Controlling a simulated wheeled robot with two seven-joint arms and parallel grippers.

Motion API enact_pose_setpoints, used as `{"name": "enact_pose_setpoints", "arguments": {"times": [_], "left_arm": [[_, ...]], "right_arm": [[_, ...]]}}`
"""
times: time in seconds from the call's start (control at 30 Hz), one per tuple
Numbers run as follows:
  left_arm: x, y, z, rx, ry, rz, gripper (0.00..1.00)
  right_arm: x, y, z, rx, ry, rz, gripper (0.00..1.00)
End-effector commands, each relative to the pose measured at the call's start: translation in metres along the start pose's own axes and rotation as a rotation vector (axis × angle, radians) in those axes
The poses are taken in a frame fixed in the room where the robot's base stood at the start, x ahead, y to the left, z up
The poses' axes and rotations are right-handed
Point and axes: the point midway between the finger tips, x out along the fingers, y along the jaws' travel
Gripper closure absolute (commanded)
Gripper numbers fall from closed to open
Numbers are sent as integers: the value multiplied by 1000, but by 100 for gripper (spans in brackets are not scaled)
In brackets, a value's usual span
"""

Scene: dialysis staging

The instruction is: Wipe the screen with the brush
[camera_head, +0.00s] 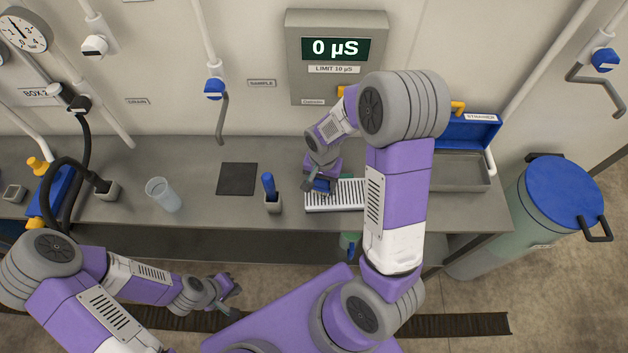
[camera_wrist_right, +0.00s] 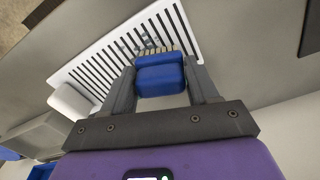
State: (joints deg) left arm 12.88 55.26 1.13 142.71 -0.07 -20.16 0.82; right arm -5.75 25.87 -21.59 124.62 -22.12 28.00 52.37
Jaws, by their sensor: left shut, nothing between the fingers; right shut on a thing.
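The white slotted screen (camera_head: 350,195) lies on the grey bench, partly hidden behind my right arm. It also shows in the right wrist view (camera_wrist_right: 98,72). My right gripper (camera_head: 318,188) is shut on the blue brush (camera_wrist_right: 160,80), over the left part of the screen. The brush's pale bristles point toward the slots in the right wrist view. I cannot tell whether they touch them. My left gripper (camera_head: 232,288) is shut and empty, low in front of the bench, away from the screen.
A blue-handled item stands in a small grey holder (camera_head: 273,206) left of the screen. A dark square pad (camera_head: 237,179) and a clear cup (camera_head: 163,195) are further left. A tray with a blue strainer lid (camera_head: 470,132) is right. The wall display (camera_head: 336,48) reads 0 µS.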

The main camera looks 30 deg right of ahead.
Motion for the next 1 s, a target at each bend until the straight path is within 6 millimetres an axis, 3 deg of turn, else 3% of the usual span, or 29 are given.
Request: {"name": "enact_pose_setpoints", "arguments": {"times": [0.73,1.0], "left_arm": [[-1,0,0,0,0,0,100],[-1,0,0,0,0,0,100]], "right_arm": [[-2,48,-16,2,-1,1,65],[-2,54,-17,-1,-1,1,65]]}}
